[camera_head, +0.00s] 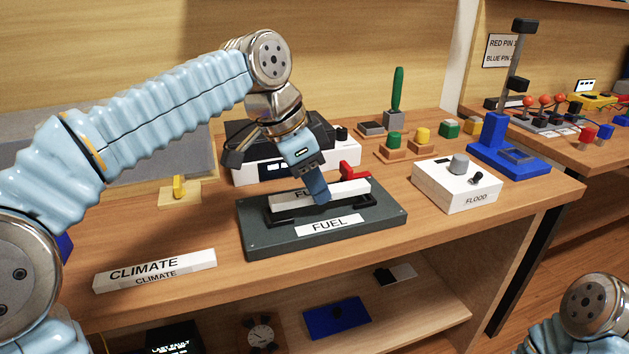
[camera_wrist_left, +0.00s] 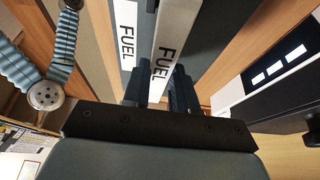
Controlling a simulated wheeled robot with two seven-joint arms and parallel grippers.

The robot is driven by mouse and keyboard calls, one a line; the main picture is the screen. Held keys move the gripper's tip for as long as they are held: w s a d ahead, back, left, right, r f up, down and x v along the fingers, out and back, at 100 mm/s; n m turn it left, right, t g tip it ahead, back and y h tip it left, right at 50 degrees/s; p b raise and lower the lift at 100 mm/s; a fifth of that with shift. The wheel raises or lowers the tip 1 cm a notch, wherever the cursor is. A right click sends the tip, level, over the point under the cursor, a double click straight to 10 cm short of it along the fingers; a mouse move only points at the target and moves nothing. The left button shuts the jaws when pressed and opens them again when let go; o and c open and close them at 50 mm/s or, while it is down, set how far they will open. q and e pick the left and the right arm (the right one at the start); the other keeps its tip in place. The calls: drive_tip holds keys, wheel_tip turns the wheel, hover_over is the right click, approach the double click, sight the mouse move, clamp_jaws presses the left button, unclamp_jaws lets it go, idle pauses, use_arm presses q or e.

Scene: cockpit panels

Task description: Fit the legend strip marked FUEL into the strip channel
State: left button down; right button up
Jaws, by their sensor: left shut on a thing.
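The white legend strip marked FUEL (camera_head: 349,189) is held by my left gripper (camera_head: 318,192), which is shut on it near its middle and points down. The wrist view shows the strip (camera_wrist_left: 168,38) between the two fingers (camera_wrist_left: 160,92). The strip lies along the black-railed strip channel (camera_head: 364,207) on a dark grey plate (camera_head: 262,245). I cannot tell whether it is seated in the channel or just above it. A FUEL label (camera_head: 330,225) is on the plate in front of the channel. The fingers hide part of the strip's lettering. My right gripper is out of view.
A CLIMATE strip (camera_head: 155,270) lies left of the plate. A white FLOOD box (camera_head: 455,187) stands to the right. A white-and-black unit (camera_head: 250,172) and a red part (camera_head: 353,172) are close behind. The bench's front edge is just ahead of the plate.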

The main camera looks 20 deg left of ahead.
use_arm(q)
drive_tip(key=shift+f+b, duration=0.85)
drive_tip(key=shift+f, duration=0.25)
drive_tip(key=c, duration=0.8)
unclamp_jaws()
drive_tip(key=shift+r, duration=0.1)
drive_tip(key=shift+r, duration=0.2)
drive_tip(key=p+v, duration=0.3)
drive_tip(key=v, duration=1)
drive_tip(key=shift+s+a+p, duration=0.15)
drive_tip(key=shift+a+p, duration=0.05)
drive_tip(key=shift+p, duration=0.1)
drive_tip(key=shift+r, duration=0.1)
